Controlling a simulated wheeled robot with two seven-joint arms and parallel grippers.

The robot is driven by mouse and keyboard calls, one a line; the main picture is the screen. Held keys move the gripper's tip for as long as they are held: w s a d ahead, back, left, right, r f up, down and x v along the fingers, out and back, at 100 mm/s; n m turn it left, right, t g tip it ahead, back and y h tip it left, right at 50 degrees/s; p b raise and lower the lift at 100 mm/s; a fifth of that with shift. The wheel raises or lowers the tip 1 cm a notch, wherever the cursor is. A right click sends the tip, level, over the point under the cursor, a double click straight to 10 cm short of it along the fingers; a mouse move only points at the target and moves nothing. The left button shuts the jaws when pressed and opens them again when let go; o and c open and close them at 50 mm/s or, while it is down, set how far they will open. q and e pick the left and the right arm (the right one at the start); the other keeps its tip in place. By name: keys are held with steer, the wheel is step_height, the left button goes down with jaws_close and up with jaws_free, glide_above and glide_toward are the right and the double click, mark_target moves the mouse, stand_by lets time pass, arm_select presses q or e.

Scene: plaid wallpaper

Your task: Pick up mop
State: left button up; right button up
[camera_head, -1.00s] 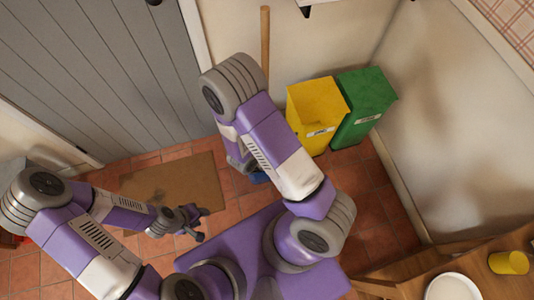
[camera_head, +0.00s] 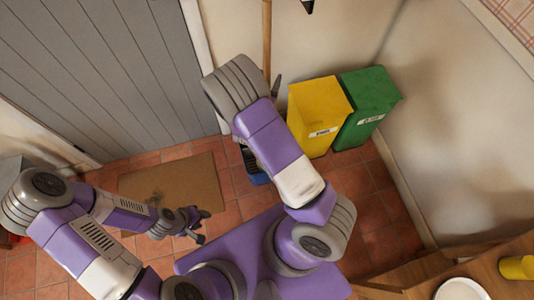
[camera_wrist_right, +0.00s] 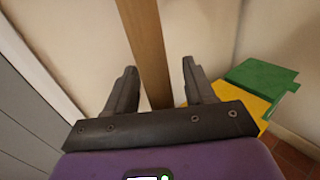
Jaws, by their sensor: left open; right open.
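The mop's wooden handle (camera_head: 266,40) stands upright against the wall between the door and the bins. My right forearm hides its middle. A blue part (camera_head: 257,179) shows on the floor below, beside my right arm; I cannot tell whether it is the mop's head or a bucket. In the right wrist view the handle (camera_wrist_right: 147,45) runs between the two fingers of my right gripper (camera_wrist_right: 160,68). That gripper is open, and its fingers look apart from the handle on both sides. My left gripper (camera_head: 194,224) is open and empty above the brown mat.
A yellow bin (camera_head: 318,108) and a green bin (camera_head: 371,92) stand right of the handle, by the wall. A grey door (camera_head: 100,70) is at left. The brown mat (camera_head: 170,185) lies on red tiles. A wooden table (camera_head: 420,285) with a plate and yellow cup is at lower right.

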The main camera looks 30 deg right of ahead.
jaws_close()
steer(key=shift+r, duration=0.1)
stand_by(0.4)
